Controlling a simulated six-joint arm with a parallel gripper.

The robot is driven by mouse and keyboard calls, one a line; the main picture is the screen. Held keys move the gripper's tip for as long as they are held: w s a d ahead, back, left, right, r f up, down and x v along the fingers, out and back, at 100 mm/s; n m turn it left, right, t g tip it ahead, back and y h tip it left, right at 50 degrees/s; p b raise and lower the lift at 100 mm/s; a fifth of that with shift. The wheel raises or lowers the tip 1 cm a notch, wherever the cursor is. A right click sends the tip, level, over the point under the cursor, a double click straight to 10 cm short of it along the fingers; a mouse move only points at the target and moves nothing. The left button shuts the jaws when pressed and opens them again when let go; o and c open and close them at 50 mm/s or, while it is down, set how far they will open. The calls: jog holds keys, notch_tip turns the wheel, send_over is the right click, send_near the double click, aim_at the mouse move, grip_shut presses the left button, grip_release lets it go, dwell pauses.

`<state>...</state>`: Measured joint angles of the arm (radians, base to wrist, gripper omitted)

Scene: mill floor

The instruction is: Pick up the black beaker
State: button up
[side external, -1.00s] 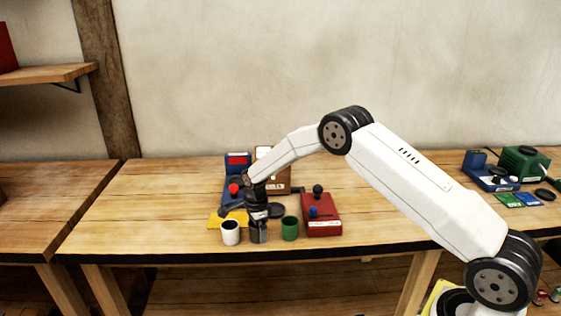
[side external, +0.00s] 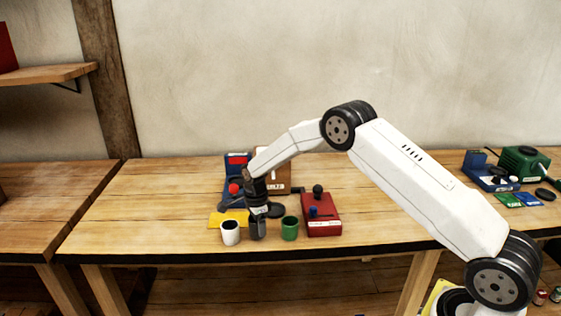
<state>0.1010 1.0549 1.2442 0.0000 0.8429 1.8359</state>
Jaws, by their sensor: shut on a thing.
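The black beaker (side external: 256,233) stands near the front edge of the wooden table, between a white beaker (side external: 231,233) on its left and a green beaker (side external: 290,229) on its right. My gripper (side external: 257,222) points down and is shut on the black beaker. The fingers cover much of the beaker, so its rim is hidden. It appears to be at table level; I cannot tell whether its base touches the wood.
A red device with knobs (side external: 321,215) sits right of the green beaker. A blue device (side external: 236,165) and a brown box (side external: 279,170) stand behind my gripper. A yellow sheet (side external: 229,219) lies behind the white beaker. The table's left part is clear.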

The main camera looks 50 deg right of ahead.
jog(key=s+a+r, duration=0.1)
jog(key=s+r, duration=1)
jog(key=s, duration=0.3)
jog(key=shift+r, duration=0.2)
jog(key=shift+w, duration=0.15)
dwell(0.5)
jog(key=w+d+f, duration=0.2)
jog(key=w+d, duration=0.5)
jog(key=w, duration=0.2)
jog(key=w+d+f, duration=0.3)
jog(key=w+d, duration=0.3)
jog(key=w, duration=0.3)
jog(key=shift+w+d+f, duration=0.3)
jog(key=shift+d, duration=0.05)
jog(key=shift+f, duration=0.2)
jog(key=shift+f, duration=2.65)
